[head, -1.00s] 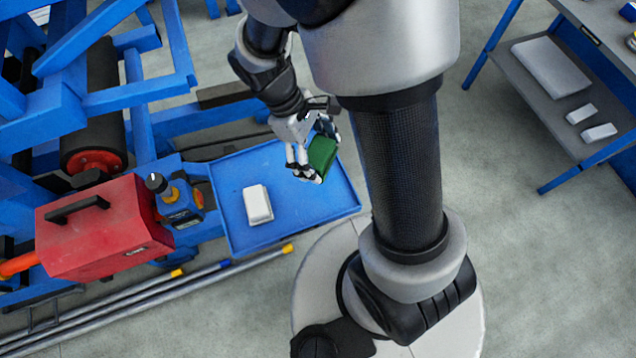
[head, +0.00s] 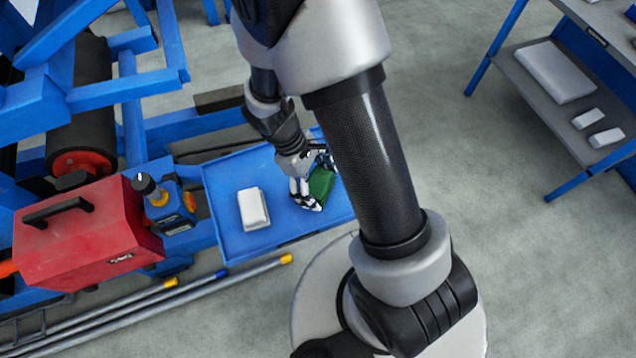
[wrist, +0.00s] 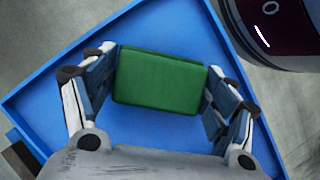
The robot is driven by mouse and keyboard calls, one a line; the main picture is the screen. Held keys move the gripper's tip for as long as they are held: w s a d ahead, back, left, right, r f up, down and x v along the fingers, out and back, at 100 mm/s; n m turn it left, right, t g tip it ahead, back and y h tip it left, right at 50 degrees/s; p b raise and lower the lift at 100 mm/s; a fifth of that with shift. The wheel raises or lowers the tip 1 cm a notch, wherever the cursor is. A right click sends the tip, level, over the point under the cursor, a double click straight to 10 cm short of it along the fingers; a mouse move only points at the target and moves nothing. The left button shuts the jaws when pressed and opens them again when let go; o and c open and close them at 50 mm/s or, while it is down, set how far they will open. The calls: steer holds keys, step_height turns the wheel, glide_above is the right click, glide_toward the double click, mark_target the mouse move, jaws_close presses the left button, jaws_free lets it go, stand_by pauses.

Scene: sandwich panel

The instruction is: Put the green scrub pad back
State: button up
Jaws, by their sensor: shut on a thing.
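The green scrub pad (head: 321,184) is between the fingers of my gripper (head: 308,193), over the right part of the blue tray (head: 232,228). In the wrist view the green pad (wrist: 160,82) lies across the jaws, and the fingers of my gripper (wrist: 160,88) press on its two short ends. Behind it is the blue floor of the tray (wrist: 170,25). I cannot tell whether the pad touches the tray floor. Part of the pad and the right side of the tray are hidden by my arm in the head view.
A white block (head: 253,208) lies in the tray left of the pad. A red toolbox (head: 85,230) and a blue device with a knob (head: 165,205) stand left of the tray. Metal poles (head: 150,300) lie in front. A shelf with white blocks (head: 555,72) stands at right.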

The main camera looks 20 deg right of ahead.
steer(key=o, duration=1.2)
steer(key=shift+f, duration=0.1)
steer(key=p+v, duration=0.5)
steer(key=v, duration=0.7)
step_height(320, 180, up, 12)
steer(key=m+t+y, duration=0.2)
steer(key=m+t, duration=0.1)
steer(key=m, duration=0.1)
glide_above(310, 180)
steer(key=shift+s+d+r+m+t+y, duration=0.25)
steer(key=shift+s+r+m+t, duration=0.6)
steer(key=shift+s+r, duration=0.9)
steer(key=shift+s+d+r+m+t+y, duration=0.25)
steer(key=shift+s+r+m+t, duration=0.55)
steer(key=shift+s+r, duration=0.9)
steer(key=shift+s+d+r+m+t+y, duration=0.1)
steer(key=shift+s+d+r+m+t, duration=0.25)
steer(key=shift+s+r+m+t, duration=0.9)
steer(key=shift+s+r+n+g, duration=0.2)
steer(key=shift+r+n+g, duration=0.25)
steer(key=shift+r, duration=0.2)
